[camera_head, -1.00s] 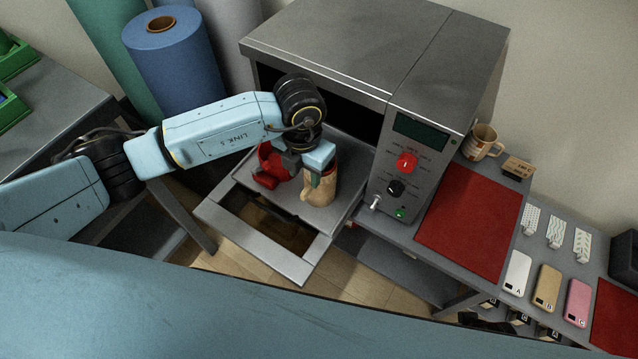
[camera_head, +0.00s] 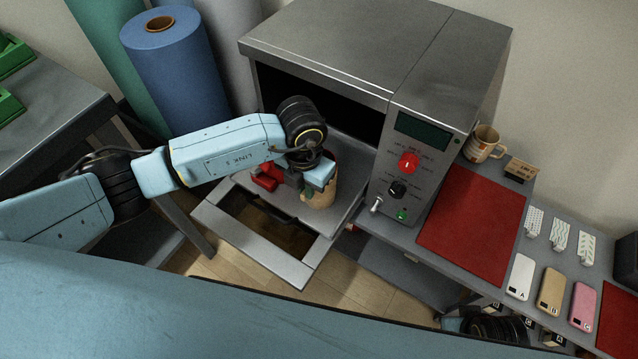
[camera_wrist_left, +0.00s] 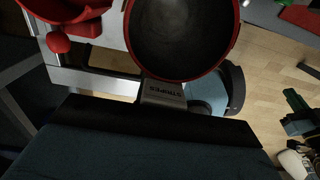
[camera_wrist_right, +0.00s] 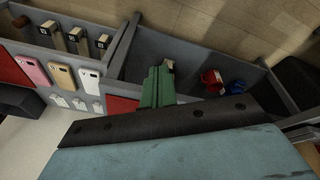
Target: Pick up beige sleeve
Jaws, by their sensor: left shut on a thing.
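The beige sleeve (camera_head: 316,199) stands on the press's pulled-out metal tray, below my left gripper (camera_head: 314,186). A red rim shows above the beige in the head view. In the left wrist view, a round red rim (camera_wrist_left: 238,40) surrounds a dark hollow, and a tag (camera_wrist_left: 162,92) reading "STRIPES" sits in front of it. My left gripper is shut on the sleeve; its fingertips are mostly hidden. My right gripper (camera_wrist_right: 158,86) has its green fingers together over a grey bin. I see no held thing between them.
A red part (camera_head: 265,178) lies left of the sleeve. The metal press (camera_head: 375,60) stands behind, its control panel to the right. A patterned mug (camera_head: 483,145), a red mat (camera_head: 470,225) and several phone cases occupy the right bench.

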